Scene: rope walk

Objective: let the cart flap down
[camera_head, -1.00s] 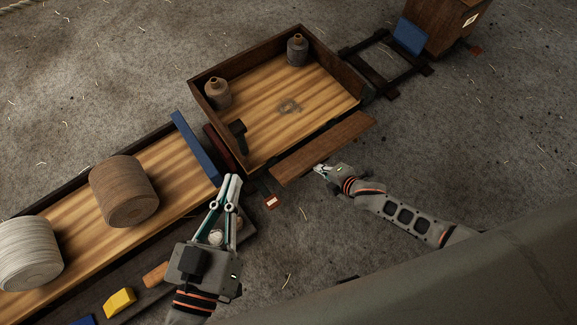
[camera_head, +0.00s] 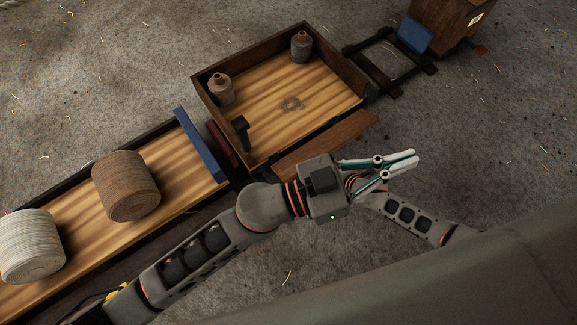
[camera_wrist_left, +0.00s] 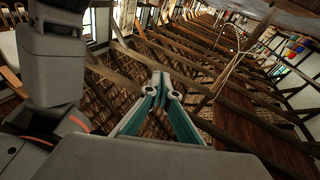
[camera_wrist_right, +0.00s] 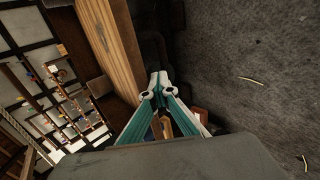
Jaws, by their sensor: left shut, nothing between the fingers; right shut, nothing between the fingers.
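The cart (camera_head: 270,133) is a shallow wooden box with a pale striped bed. Its flap (camera_head: 352,131), a brown board, lies outside the near long side, swung outward from the bed. I cannot tell its exact slope. My left gripper (camera_head: 414,160) is shut and empty, pointing right, to the right of and nearer than the flap. In the left wrist view its fingertips (camera_wrist_left: 160,78) meet. My right gripper is hidden behind the left one in the head view; its fingertips (camera_wrist_right: 158,80) meet, empty, beside a wooden board (camera_wrist_right: 110,45).
Two jars (camera_head: 221,88) (camera_head: 301,46) and a dark T-shaped piece (camera_head: 240,131) stand in the cart. A bench at left holds a brown spool (camera_head: 126,187) and a white spool (camera_head: 32,246). A crate (camera_head: 450,22) stands far right.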

